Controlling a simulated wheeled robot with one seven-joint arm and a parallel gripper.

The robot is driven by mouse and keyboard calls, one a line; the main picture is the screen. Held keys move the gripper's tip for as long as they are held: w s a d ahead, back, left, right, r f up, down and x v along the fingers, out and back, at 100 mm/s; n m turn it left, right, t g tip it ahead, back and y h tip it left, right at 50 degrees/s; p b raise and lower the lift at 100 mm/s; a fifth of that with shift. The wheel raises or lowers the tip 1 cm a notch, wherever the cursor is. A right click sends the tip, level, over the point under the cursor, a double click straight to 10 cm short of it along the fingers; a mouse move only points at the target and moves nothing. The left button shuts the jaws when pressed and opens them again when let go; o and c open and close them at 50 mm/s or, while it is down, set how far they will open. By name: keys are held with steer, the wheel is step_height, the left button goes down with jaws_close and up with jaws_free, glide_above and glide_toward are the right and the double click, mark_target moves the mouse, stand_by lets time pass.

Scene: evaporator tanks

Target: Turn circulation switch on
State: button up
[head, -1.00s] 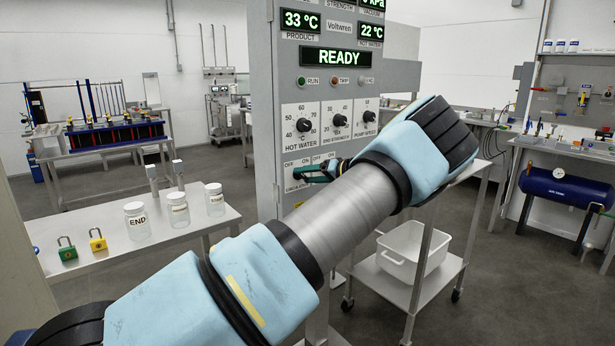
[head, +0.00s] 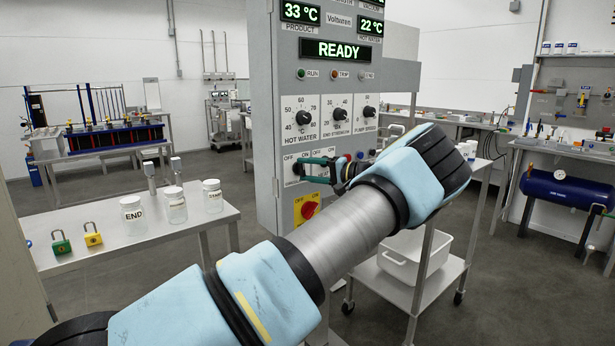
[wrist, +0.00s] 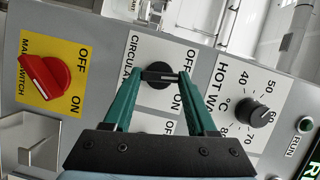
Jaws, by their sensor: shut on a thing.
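The circulation switch (wrist: 158,78) is a small black knob on a white plate with OFF and ON labels, in the middle of the wrist view. My gripper (wrist: 160,76) has its green fingers on either side of this knob and is shut on it. Which label the knob points to is hard to tell. In the head view, my gripper (head: 301,168) reaches the lower left of the grey control panel (head: 262,110), at the switch plate below the hot water dial. The fingers hide most of the switch there.
The red main switch (wrist: 45,76) on a yellow plate is close by; it also shows below my gripper in the head view (head: 308,209). The hot water knob (wrist: 258,113) is on the other side. A bench with jars (head: 132,215) stands left, a cart with a white bin (head: 408,258) right.

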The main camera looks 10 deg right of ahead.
steer(key=m, duration=0.1)
steer(key=m+t+y+b, duration=0.1)
steer(key=m, duration=0.1)
steer(key=m+b, duration=0.1)
steer(key=m, duration=0.1)
steer(key=shift+f+t, duration=0.3)
steer(key=m+t, duration=0.1)
steer(key=m, duration=0.2)
steer(key=m+t, duration=0.1)
steer(key=m, duration=0.2)
steer(key=shift+f+m+t, duration=0.1)
steer(key=shift+m+t, duration=0.2)
steer(key=o, duration=1.4)
steer(key=shift+a, duration=0.1)
steer(key=shift+c, duration=0.2)
steer(key=b+v, duration=0.3)
steer(key=v, duration=0.8)
steer(key=shift+a, duration=0.1)
